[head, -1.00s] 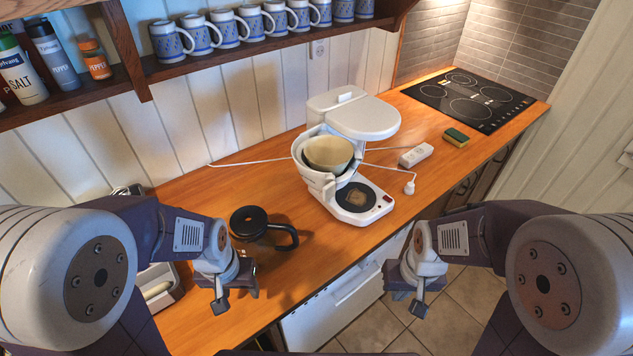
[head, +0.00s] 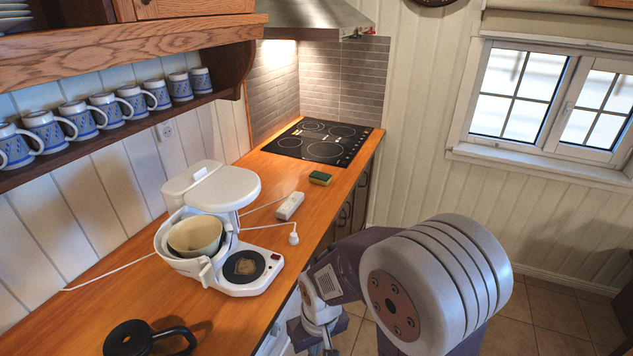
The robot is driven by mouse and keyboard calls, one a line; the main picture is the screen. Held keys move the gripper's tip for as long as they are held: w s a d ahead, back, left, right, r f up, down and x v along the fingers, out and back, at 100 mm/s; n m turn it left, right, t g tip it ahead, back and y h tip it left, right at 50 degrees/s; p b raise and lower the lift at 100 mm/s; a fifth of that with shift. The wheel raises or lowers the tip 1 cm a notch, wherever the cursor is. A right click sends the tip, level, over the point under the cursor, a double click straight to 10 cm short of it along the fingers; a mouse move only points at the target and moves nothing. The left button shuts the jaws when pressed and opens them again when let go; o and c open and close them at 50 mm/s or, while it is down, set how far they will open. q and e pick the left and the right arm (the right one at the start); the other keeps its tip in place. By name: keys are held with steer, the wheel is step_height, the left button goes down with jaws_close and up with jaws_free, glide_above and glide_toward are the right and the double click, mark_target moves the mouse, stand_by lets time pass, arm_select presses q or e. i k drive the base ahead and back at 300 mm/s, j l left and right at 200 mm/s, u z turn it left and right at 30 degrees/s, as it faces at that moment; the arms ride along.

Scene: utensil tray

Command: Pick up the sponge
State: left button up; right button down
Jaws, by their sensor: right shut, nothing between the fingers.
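A sponge (head: 320,178), yellow with a dark green top, lies on the wooden counter just in front of the black cooktop in the head view. My right gripper (head: 325,350) is at the bottom edge of the picture, beside the counter's front edge and well short of the sponge. Its fingers are shut and empty, and they are partly cut off by the frame. My left gripper is out of the picture.
A white coffee maker (head: 222,235) stands on the counter, with a white power strip (head: 290,206) and cable beside it. The cooktop (head: 318,142) is behind the sponge. Counter around the sponge is clear.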

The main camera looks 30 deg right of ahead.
mark_target(316, 177)
steer(key=i+l+u, duration=0.15)
steer(key=l, duration=0.3)
steer(key=i+l+u, duration=0.2)
steer(key=l, duration=0.3)
steer(key=l+u, duration=0.15)
steer(key=l, duration=0.35)
steer(key=i+l+u, duration=0.15)
steer(key=l, duration=0.35)
steer(key=i+l+u, duration=0.1)
steer(key=l+u, duration=0.15)
steer(key=l, duration=0.45)
steer(key=i+l+u, duration=0.1)
steer(key=l+u, duration=0.15)
steer(key=l, duration=0.5)
